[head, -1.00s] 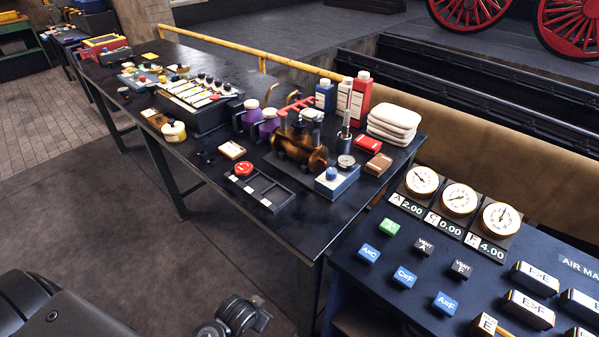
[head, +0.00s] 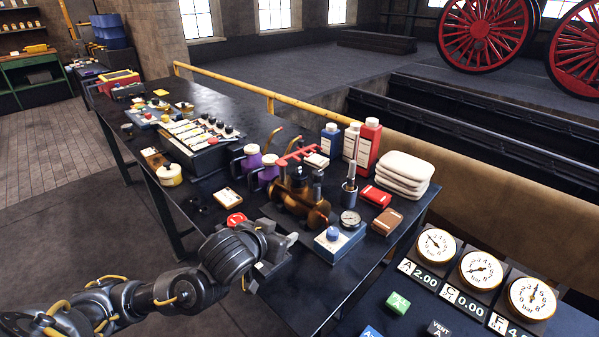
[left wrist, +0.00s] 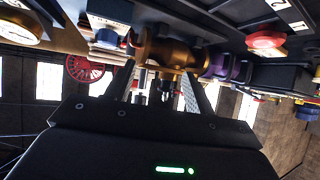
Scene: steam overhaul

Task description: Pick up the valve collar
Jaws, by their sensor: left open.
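No part stands out clearly as the valve collar. A brass valve assembly (head: 300,207) stands on the dark workbench, with a red handle (head: 297,154) above it. It also shows in the left wrist view (left wrist: 168,52), beyond my fingertips. A red round part (head: 236,219) lies at the bench's front edge, partly behind my left arm; the left wrist view shows it too (left wrist: 267,40). My left gripper (head: 285,250) is in front of the brass valve, over the bench's near edge. Its fingers (left wrist: 158,78) are apart with nothing held between them. My right gripper is out of view.
A blue box (head: 338,246), a gauge (head: 350,219), a red box (head: 375,196) and folded cloths (head: 404,174) crowd the bench right of the valve. Purple containers (head: 252,163) stand to its left, bottles (head: 369,141) behind. A gauge panel (head: 435,243) is at right.

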